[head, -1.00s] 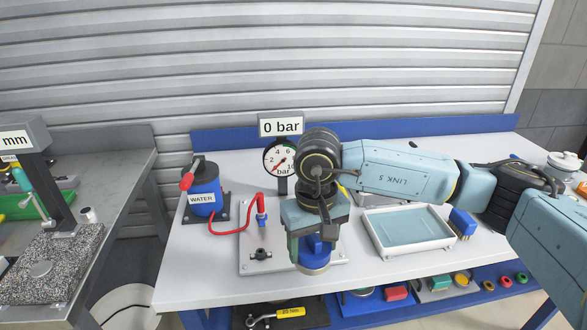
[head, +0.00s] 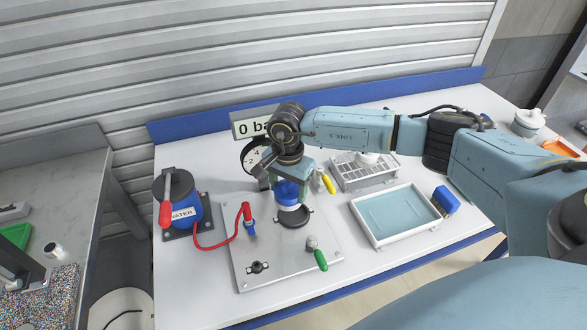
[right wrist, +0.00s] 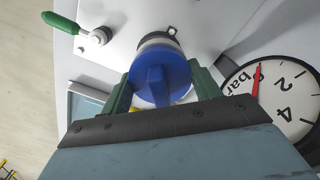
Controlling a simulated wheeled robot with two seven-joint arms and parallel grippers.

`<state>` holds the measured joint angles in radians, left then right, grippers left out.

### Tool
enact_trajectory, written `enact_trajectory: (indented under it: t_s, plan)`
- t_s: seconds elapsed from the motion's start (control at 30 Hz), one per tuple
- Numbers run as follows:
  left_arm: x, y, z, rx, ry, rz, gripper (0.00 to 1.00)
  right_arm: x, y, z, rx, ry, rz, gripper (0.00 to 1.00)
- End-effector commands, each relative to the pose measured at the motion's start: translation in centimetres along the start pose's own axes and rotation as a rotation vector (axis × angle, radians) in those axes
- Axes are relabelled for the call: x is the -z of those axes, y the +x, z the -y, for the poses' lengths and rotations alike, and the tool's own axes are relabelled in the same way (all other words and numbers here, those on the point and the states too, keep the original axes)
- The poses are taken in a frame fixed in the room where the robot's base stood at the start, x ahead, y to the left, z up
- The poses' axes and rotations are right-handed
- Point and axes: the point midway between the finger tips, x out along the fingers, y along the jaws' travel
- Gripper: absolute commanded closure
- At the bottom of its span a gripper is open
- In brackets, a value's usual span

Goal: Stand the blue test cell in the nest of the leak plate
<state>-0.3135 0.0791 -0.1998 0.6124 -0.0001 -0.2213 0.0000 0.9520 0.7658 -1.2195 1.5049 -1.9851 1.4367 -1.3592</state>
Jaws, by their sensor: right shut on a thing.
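The blue test cell (head: 287,193), a blue cap over a pale lower body, is held upright by my right gripper (head: 290,184). In the right wrist view its blue top (right wrist: 160,82) sits between the green fingers of my right gripper (right wrist: 162,88), which are shut on it. The leak plate (head: 262,233) is a grey metal plate. Its nest (head: 298,219), a dark round ring, shows just below and in front of the cell. The cell appears at or slightly above the nest; I cannot tell whether they touch. My left gripper is out of view.
A blue water pump (head: 184,205) with a red hose stands left. A gauge (head: 256,158) is close behind my gripper. A green-handled valve (head: 318,254) rises from the plate's right side. A rack (head: 364,178) and a white tray (head: 398,217) lie right.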

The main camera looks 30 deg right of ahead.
Motion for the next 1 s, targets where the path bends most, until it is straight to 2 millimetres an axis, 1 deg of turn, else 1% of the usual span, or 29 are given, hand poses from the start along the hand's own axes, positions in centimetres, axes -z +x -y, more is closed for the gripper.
enact_trajectory:
  t_s: [0.03,0.13,0.33,0.57,0.73,0.87,1.0]
  plan:
    - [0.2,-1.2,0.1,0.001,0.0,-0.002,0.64,0.6,-0.3,-0.2,-0.003,0.06,-0.003,0.73]
    - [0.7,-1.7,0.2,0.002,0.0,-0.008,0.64,1.4,0.2,-0.5,-0.004,0.147,-0.011,0.73]
    - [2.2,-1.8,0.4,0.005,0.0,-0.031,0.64,1.8,0.7,-0.7,-0.003,0.191,-0.016,0.73]
    - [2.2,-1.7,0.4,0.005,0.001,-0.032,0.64,1.7,0.7,-0.7,-0.003,0.188,-0.015,0.73]
    - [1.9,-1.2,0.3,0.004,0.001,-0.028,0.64,1.7,0.8,-0.6,-0.003,0.187,-0.016,0.73]
    - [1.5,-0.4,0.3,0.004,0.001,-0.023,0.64,1.7,1.7,-0.7,-0.004,0.187,-0.015,0.73]
    - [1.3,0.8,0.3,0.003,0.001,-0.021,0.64,1.7,2.9,-0.7,-0.004,0.187,-0.015,0.73]
